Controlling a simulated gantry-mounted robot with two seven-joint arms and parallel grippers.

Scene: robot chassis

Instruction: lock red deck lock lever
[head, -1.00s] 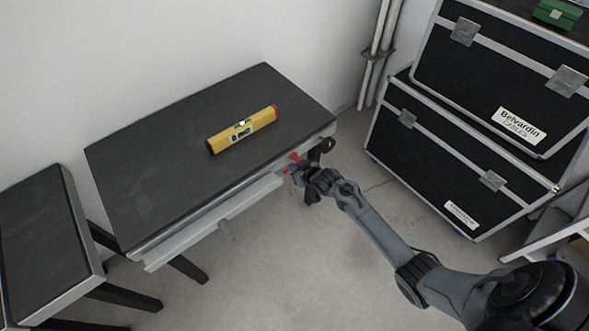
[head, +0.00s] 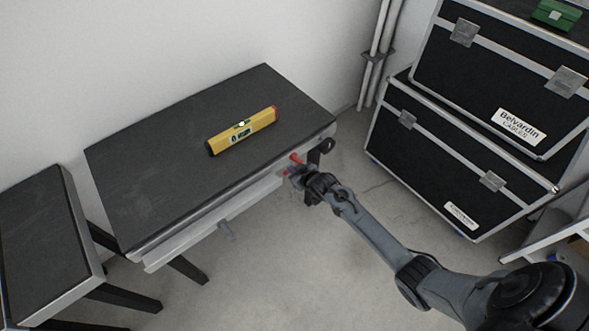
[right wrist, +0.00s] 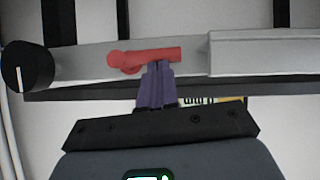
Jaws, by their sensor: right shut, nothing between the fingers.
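The red deck lock lever (right wrist: 145,57) is on the grey front rail of the dark deck. In the right wrist view it lies nearly level, its round end at left and its bar pointing right. In the head view the lever (head: 296,158) shows in part at the deck's right front corner, partly hidden by my right gripper (head: 290,173). In the right wrist view, the right gripper's purple fingers (right wrist: 158,68) are together and empty, their tips at the lever's lower edge. I cannot tell if they touch. My left gripper is not in view.
A black knob (right wrist: 28,65) sits left of the lever in the right wrist view. A yellow spirit level (head: 243,131) lies on the deck (head: 150,165). Black cases (head: 450,150) stand at right. A second dark table (head: 40,235) is at left. Floor in front is clear.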

